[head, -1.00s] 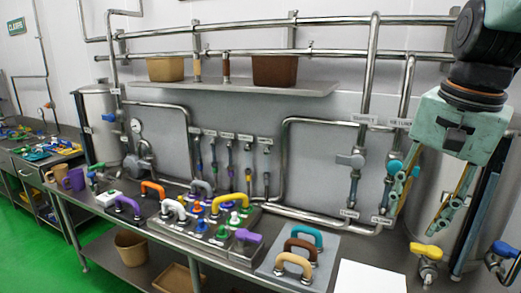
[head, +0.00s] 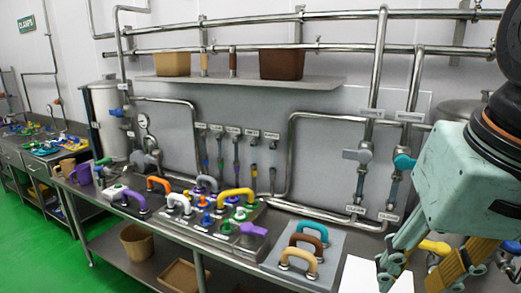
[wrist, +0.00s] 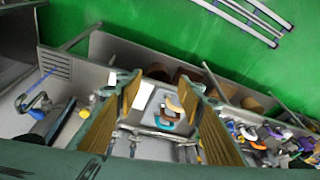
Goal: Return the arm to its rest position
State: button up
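My gripper (head: 412,278) is at the right of the head view, close to the camera, in front of the right end of the workbench. Its pale green body hangs with the fingers pointing down. The wrist view shows my gripper (wrist: 160,88) with two yellow-padded fingers spread apart and nothing between them. Beyond the gap, well away from the fingertips, lies the grey board (wrist: 146,97) with teal, brown and tan handles. The arm's upper links are mostly cut off at the right edge of the head view.
The workbench carries the handle board (head: 333,243), a white sheet (head: 365,272) and a rack of colored handles and valves (head: 210,240). Steel pipes (head: 385,90) and a shelf (head: 235,82) line the wall. A yellow-handled valve (head: 435,247) is close behind the fingers. Green floor (head: 45,250) is clear at left.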

jog(key=s+n, duration=0.1)
jog(key=s+a+f, duration=0.1)
jog(key=s, duration=0.1)
jog(key=s+f+n, duration=0.1)
jog(key=shift+s+a+n+t+b, duration=0.25)
jog(key=shift+s+n+t+b, duration=0.05)
jog(key=shift+s+b, duration=0.1)
